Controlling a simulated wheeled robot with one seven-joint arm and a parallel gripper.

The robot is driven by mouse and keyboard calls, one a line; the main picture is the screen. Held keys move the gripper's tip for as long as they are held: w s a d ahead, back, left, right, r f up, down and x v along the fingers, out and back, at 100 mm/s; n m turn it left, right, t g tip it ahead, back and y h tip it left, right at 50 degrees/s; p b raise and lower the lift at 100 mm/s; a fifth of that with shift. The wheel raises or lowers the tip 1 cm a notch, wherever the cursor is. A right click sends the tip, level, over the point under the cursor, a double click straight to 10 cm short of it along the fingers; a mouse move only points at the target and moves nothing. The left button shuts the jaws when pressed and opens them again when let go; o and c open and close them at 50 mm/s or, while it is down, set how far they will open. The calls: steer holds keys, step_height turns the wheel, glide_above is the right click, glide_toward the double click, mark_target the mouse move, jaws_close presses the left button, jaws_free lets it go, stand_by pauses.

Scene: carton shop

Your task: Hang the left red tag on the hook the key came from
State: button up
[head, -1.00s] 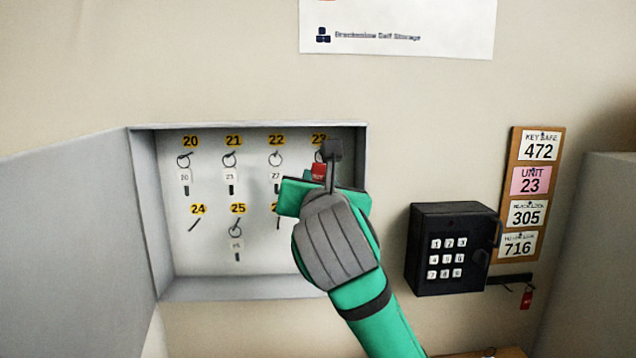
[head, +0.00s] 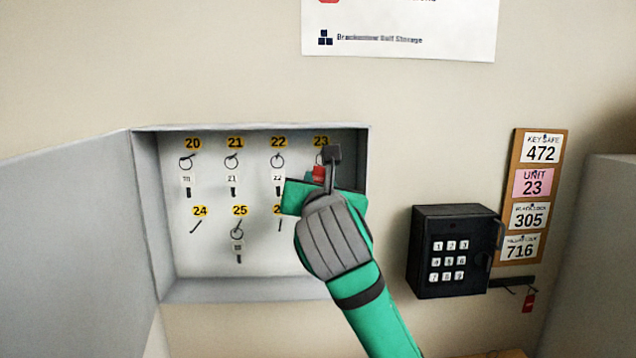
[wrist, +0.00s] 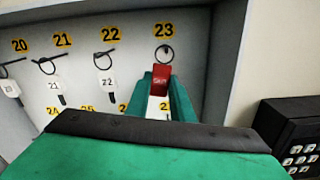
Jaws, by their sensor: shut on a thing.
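My gripper (wrist: 160,100) is shut on the red tag (wrist: 161,78), right below the yellow 23 label (wrist: 164,30) in the key cabinet. The tag also shows in the head view (head: 319,174), partly covered by my gripper. Its ring (wrist: 163,55) stands upright above it and overlaps the hook under 23 in the wrist view. I cannot tell whether the ring is around the hook or in front of it. No key shows at 23. A second red tag (head: 528,301) hangs from the small rail under the number board.
Hooks 20, 21, 22 and 25 hold rings with white tags, such as the one at 22 (wrist: 107,83). The cabinet's right wall (head: 363,160) is close to my gripper. A black keypad box (head: 450,250) stands to the right.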

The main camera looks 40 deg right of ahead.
stand_by(0.4)
steer(key=o, duration=0.9)
